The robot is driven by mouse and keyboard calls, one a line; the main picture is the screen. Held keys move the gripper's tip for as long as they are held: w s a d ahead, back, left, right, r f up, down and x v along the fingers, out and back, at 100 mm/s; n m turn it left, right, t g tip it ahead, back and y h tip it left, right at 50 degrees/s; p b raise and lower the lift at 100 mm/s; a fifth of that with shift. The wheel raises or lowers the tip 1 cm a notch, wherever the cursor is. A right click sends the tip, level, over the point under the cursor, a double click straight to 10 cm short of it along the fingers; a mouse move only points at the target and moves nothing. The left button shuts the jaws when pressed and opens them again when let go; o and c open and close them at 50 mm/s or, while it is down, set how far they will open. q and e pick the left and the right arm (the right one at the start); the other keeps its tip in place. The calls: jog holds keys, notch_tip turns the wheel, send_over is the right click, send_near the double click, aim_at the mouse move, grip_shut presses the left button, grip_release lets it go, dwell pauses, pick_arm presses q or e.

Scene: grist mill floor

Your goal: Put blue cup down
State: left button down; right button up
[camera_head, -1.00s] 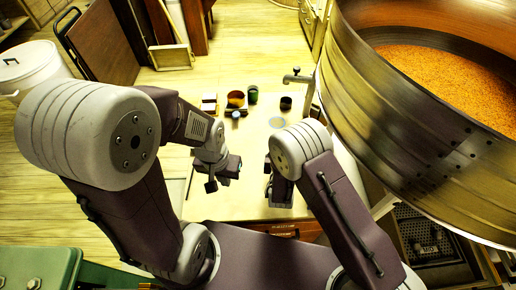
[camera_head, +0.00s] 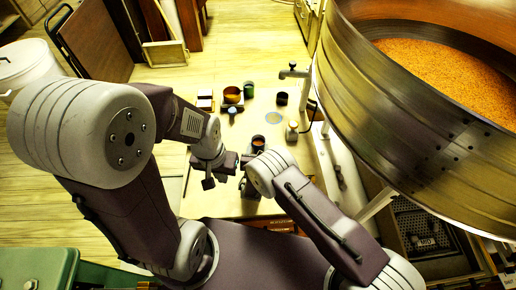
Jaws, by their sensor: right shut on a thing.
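A dark cup with a brownish inside (camera_head: 258,143) stands out just beyond my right wrist, over the pale table. I take it as the blue cup, though its blue hardly shows. My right gripper (camera_head: 249,168) is shut on it; the wrist hides most of the grip. I cannot tell whether the cup's base touches the table. My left gripper (camera_head: 218,172) is just left of the right one, over the table, with no object seen in it; its finger gap is too small to judge.
On the table (camera_head: 225,207) stand an orange-brown cup (camera_head: 232,95), a green cup (camera_head: 249,90), a dark cup (camera_head: 282,98) and a small pale-topped bottle (camera_head: 292,131). A round disc (camera_head: 273,118) lies flat. A large grain-filled drum (camera_head: 400,110) crowds the right.

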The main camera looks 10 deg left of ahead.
jog(key=shift+f, duration=0.1)
jog(key=o, duration=1.4)
